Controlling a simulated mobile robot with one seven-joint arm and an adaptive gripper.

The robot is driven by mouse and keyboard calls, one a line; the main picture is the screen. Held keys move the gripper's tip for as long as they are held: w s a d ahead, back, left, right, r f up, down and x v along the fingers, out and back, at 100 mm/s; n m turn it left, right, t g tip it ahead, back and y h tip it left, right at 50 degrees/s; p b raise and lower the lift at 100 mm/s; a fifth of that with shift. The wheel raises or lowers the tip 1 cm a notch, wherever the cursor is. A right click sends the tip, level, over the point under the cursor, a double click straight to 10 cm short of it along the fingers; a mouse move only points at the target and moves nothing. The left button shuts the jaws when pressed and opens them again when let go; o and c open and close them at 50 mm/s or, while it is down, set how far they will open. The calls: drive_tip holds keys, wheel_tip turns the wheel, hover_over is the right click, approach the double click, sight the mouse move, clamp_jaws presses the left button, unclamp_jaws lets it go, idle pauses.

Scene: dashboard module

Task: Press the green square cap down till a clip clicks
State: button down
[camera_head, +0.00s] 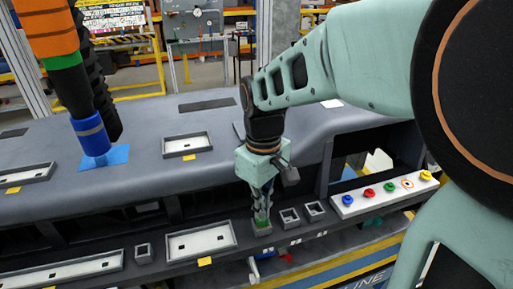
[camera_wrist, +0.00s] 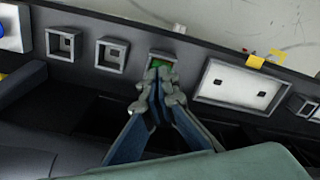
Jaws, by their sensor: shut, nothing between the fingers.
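The green square cap (camera_head: 261,224) sits in a small grey square socket on the front ledge of the dashboard module. It also shows in the wrist view (camera_wrist: 158,62), at the top middle, partly covered by my fingertips. My gripper (camera_head: 262,215) is shut and empty, pointing down with its fingertips right at the cap. In the wrist view my gripper (camera_wrist: 160,72) overlaps the cap's near side. I cannot tell whether the tips touch it. The clip is not visible, and how deep the cap sits is hard to tell.
Two empty square sockets (camera_head: 290,216) stand right of the cap. A white rectangular panel (camera_head: 202,243) lies to its left. A strip with several coloured buttons (camera_head: 385,192) is at the right. The dashboard's upper overhang (camera_head: 215,165) rises behind the ledge.

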wheel_tip(320, 180, up, 8)
drive_tip(key=p, duration=0.6)
